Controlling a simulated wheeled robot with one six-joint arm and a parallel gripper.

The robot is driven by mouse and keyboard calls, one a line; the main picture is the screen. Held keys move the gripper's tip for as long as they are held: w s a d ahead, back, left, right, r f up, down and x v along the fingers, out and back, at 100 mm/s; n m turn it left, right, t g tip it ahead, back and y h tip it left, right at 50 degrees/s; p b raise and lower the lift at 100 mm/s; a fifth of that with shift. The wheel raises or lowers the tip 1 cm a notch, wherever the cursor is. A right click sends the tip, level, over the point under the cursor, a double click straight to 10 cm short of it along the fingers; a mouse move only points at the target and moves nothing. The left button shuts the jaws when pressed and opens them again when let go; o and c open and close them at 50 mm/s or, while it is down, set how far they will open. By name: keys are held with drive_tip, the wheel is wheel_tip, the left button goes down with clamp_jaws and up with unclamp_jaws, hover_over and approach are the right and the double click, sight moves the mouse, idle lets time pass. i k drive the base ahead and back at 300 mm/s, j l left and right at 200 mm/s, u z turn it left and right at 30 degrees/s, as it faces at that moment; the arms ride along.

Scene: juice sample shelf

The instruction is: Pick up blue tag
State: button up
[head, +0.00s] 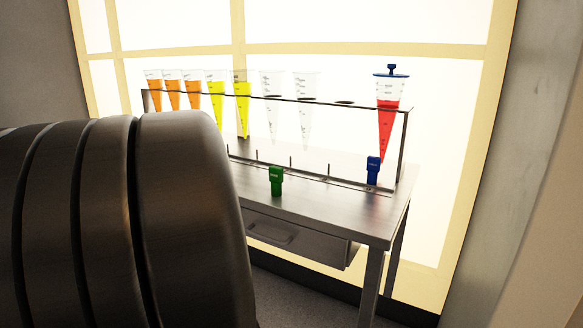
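The blue tag (373,171) stands upright at the right end of the metal table, by the foot of the rack. It is just below the cone of red juice (387,117), which has a blue cap (391,70) on top. A green tag (276,181) of similar shape stands further left, near the table's front edge. My gripper is not in view. A large dark rounded part, which looks like my own arm, fills the left of the picture and hides the left part of the table.
The metal rack (407,128) holds several cones with orange or yellow juice, two clear ones (271,105), and one empty hole (345,102). Short pins stand along its base. The tabletop (335,207) is bare between the tags and front edge. A drawer (300,242) hangs below.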

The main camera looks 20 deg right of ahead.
sight(373, 163)
drive_tip(key=z, duration=1.5)
drive_tip(key=u, duration=1.45)
drive_tip(key=z, duration=1.25)
